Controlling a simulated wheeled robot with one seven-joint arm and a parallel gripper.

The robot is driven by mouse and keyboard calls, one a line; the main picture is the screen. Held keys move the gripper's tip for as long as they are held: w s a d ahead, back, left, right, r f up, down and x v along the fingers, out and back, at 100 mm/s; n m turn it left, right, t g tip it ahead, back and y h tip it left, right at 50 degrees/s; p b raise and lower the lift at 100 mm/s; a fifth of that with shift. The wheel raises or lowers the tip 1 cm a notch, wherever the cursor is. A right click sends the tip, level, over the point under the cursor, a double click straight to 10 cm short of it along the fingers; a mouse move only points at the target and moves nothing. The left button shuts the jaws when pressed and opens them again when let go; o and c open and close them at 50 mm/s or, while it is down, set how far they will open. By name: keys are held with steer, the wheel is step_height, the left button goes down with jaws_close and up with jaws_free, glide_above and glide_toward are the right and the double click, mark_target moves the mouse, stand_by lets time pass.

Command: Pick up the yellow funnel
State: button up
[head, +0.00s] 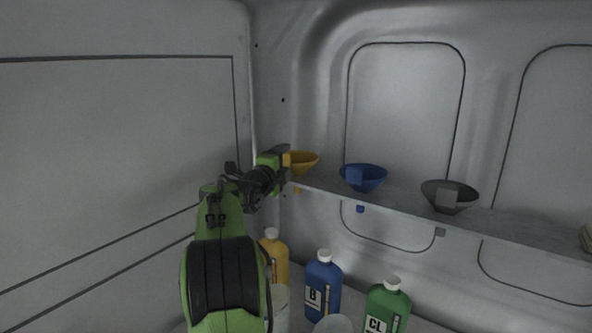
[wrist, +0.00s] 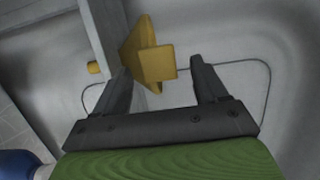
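The yellow funnel (head: 305,160) sits at the left end of the shelf, in a hole, with its spout showing below. In the wrist view the funnel (wrist: 135,45) and its flat square tab (wrist: 158,63) show ahead of my gripper. My gripper (head: 284,155) is beside the funnel at its left and hides part of it in the head view. In the wrist view my gripper (wrist: 160,68) is open, and the tab appears between its fingertips. Gaps show on both sides, wider at the right finger. I cannot tell how deep the tab reaches between the fingers.
A blue funnel (head: 363,178) and a grey funnel (head: 449,197) sit farther right on the shelf (head: 400,195). Below stand a yellow bottle (head: 275,250), a blue bottle (head: 322,285) and a green bottle (head: 388,305). The wall (head: 120,130) is close on the left.

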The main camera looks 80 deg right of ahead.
steer(key=c, duration=1.1)
